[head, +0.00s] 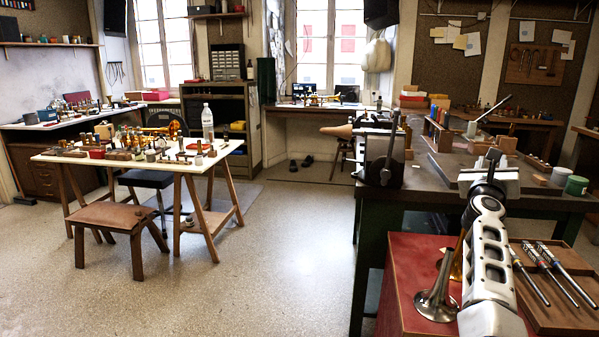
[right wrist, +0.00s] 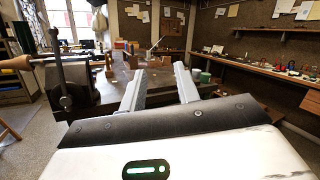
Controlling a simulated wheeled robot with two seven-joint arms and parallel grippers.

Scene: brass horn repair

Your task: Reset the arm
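My right arm reaches up from the lower right in the head view, white with dark joints. Its gripper (head: 492,158) points away over the near part of the dark workbench (head: 420,185). In the right wrist view the two grey fingers of the right gripper (right wrist: 158,78) stand apart with nothing between them. My left arm and gripper are in neither view.
A vise (head: 384,155) stands on the bench's left corner. Green and white jars (head: 576,186) sit at right. Open floor (head: 290,240) lies left.

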